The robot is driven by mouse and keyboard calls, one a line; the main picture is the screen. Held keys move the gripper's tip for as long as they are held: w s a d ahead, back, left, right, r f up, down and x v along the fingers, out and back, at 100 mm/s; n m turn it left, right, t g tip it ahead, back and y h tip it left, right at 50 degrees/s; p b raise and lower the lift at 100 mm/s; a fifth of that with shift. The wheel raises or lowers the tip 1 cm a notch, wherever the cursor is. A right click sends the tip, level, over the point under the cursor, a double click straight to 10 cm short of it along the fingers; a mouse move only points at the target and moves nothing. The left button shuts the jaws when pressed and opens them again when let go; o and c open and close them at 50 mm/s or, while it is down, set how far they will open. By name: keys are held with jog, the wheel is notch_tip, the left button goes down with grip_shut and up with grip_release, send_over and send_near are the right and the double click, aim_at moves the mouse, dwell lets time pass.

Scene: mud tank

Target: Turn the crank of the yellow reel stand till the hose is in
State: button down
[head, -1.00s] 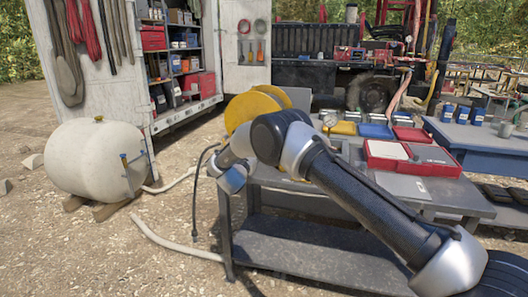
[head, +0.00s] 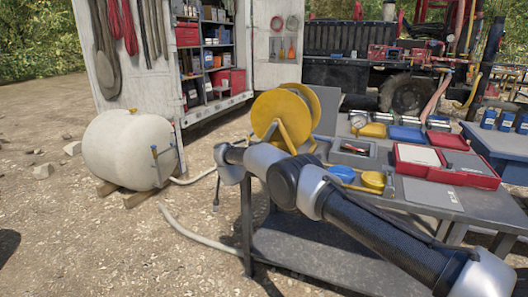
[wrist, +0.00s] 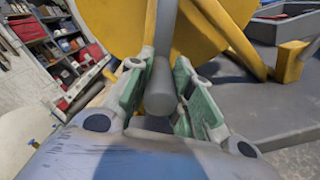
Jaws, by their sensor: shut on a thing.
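The yellow reel stand (head: 280,112) stands on the grey table, its round discs and slanted legs showing behind my arm. In the wrist view the yellow disc (wrist: 110,25) fills the top. A grey cylindrical crank handle (wrist: 160,90) lies between the green-padded fingers of my gripper (wrist: 161,65), which is shut on it. In the head view my own arm hides the gripper and the crank. A thin dark hose (head: 216,195) hangs beside the table's left end, its lower end above the ground. Its upper part is hidden behind my arm.
The grey table (head: 440,205) carries a red case (head: 445,165), yellow and blue pieces, and a small tray (head: 352,147). A white tank (head: 130,150) sits on blocks at left. A pale pipe (head: 195,232) lies on the gravel. An open van (head: 150,60) stands behind.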

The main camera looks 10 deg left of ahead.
jog(key=shift+w+a+r+m, duration=0.15)
jog(key=shift+a+r+m, duration=0.2)
jog(key=shift+a+m, duration=0.25)
jog(key=shift+w+a+r+m, duration=0.15)
jog(key=shift+a+r+m, duration=0.25)
jog(key=shift+m, duration=0.3)
jog(key=c, duration=1.2)
grip_release()
jog(key=shift+c, duration=0.2)
jog(key=v, duration=1.2)
